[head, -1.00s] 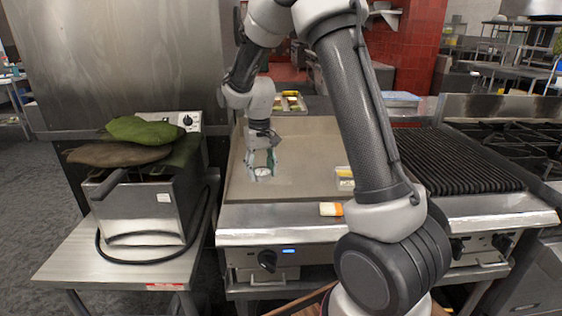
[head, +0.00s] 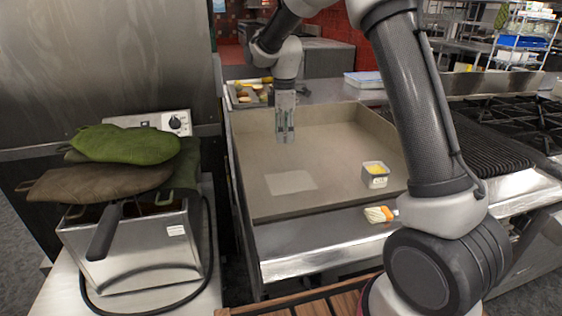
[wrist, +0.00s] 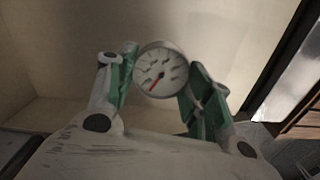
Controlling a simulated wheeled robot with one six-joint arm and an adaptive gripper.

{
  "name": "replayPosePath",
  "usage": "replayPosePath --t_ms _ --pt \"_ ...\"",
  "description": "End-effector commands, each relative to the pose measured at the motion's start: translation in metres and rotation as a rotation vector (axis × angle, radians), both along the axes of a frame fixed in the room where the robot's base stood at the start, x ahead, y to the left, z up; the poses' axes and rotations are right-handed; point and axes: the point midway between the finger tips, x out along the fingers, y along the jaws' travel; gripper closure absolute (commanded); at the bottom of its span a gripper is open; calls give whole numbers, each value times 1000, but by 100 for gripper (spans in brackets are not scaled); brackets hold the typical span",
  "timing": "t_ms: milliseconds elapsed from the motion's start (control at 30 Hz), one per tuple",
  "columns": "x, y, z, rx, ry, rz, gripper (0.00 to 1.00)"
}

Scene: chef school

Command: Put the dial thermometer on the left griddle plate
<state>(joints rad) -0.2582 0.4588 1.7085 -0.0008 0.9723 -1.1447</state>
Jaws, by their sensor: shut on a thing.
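The dial thermometer (wrist: 160,70) shows in the wrist view as a round white dial with a red needle, between the green pads of my gripper (wrist: 158,85). My gripper is shut on it. In the head view my gripper (head: 285,138) points down over the back left part of the griddle; the thermometer cannot be made out there. The griddle surface (head: 330,150) is flat and beige-grey with raised walls. A paler rectangular patch, the left griddle plate (head: 291,183), lies at its front left, in front of my gripper and apart from it.
A brush-like item (head: 379,214) lies on the front ledge. A fryer (head: 135,245) with green and brown mitts stands left. A tray (head: 248,95) sits behind the griddle.

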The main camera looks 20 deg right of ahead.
Motion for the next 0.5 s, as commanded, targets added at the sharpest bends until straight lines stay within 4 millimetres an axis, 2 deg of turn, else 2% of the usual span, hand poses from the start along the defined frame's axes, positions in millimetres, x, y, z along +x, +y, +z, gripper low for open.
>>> replayPosePath --t_ms 133,400,500 --pt "4 8 0 -1 3 146 74" --pt "4 9 -48 -1 3 170 74" --pt "5 9 -57 -1 2 169 74"
